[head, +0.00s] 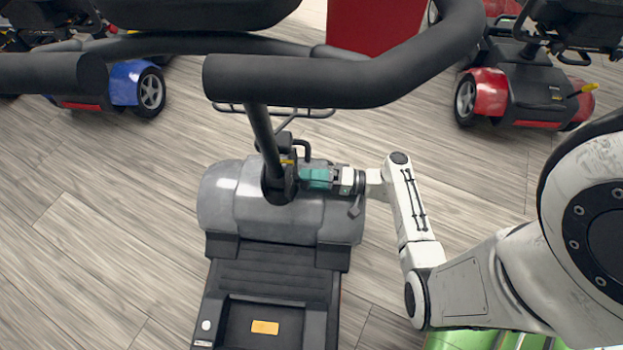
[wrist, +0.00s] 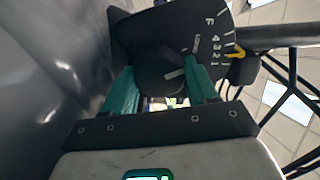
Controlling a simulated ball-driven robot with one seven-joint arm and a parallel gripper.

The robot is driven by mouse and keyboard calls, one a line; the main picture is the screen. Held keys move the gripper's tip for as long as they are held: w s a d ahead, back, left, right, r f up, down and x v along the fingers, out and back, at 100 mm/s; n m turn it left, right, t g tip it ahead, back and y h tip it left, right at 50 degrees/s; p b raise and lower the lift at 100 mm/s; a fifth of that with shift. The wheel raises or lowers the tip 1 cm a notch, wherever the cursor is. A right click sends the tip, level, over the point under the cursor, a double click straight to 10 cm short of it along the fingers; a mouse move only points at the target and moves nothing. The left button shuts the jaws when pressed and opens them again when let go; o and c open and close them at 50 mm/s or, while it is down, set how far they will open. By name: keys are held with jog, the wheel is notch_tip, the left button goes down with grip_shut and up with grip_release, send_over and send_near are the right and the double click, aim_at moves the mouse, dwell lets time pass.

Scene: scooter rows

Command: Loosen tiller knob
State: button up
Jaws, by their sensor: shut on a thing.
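The tiller knob (wrist: 160,72) is black and round with a pale line on its face. It sits against a dark plate (wrist: 205,30) printed with an F, numbers and a small word too small to read surely. A yellow pointer (wrist: 235,52) shows at the plate's right edge. My gripper (wrist: 163,84) has its two teal fingers on either side of the knob and is shut on it. In the head view my gripper (head: 303,177) reaches in from the right to the base of the tiller (head: 264,135). The knob is hidden there.
The grey scooter (head: 290,215) stands on a wood-look floor (head: 110,225). Its black handlebar (head: 345,80) spans above my gripper. A blue scooter (head: 135,85) stands at upper left, a red one (head: 485,95) at upper right. Floor at left is clear.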

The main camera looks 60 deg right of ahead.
jog(key=shift+n, duration=0.4)
jog(key=o, duration=1.1)
jog(key=shift+c, duration=0.2)
jog(key=p+v, duration=0.1)
jog(key=v, duration=0.9)
jog(key=shift+s+d, duration=0.1)
jog(key=shift+s, duration=0.25)
